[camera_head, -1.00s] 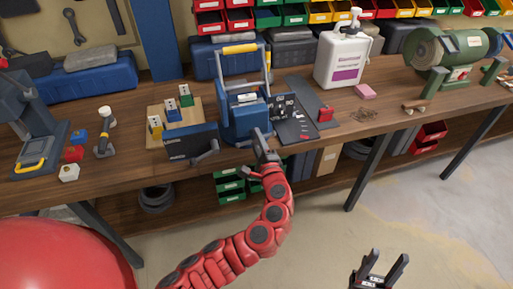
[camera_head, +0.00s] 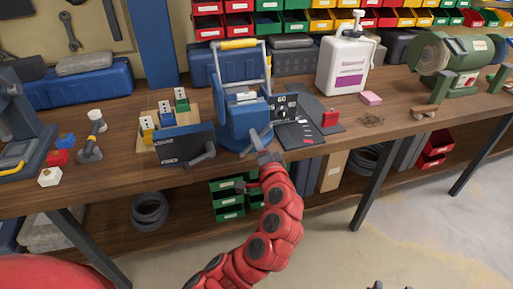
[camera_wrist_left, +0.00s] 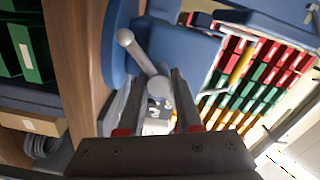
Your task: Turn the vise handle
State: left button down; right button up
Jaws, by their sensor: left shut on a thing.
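The blue vise (camera_head: 243,122) stands at the front edge of the wooden workbench. Its grey bar handle (camera_head: 253,139) sticks out at the front. In the left wrist view the handle (camera_wrist_left: 140,52) shows as a round-ended bar against the blue body, its lower end between the fingers. My left gripper (camera_head: 265,156) is shut on the handle; it also shows in the left wrist view (camera_wrist_left: 160,112). The fingers hide part of the grip. Only the tips of my right gripper (camera_head: 391,286) show at the bottom edge, apart and empty, far from the vise.
A dark box with a crank (camera_head: 186,147) stands left of the vise, by a wooden block with coloured pieces (camera_head: 150,125). A dark panel (camera_head: 302,128) with a red piece lies to the right. A white jug (camera_head: 343,65) stands behind. The bench front right is mostly clear.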

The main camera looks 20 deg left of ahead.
pick_arm(q)
jog(key=shift+n+b, duration=3.1)
jog(key=shift+b, duration=1.2)
jog(key=shift+r+n+b, duration=0.1)
jog(key=shift+n+b, duration=1.4)
jog(key=shift+b, duration=0.45)
jog(key=shift+s+a+r+n+b, duration=0.1)
jog(key=shift+n+b, duration=1.5)
jog(key=shift+b, duration=0.3)
jog(key=c, duration=0.6)
grip_release()
jog(key=p+v, duration=0.3)
jog(key=v, duration=1.4)
jog(key=shift+p, duration=0.3)
jog(key=shift+s, duration=0.1)
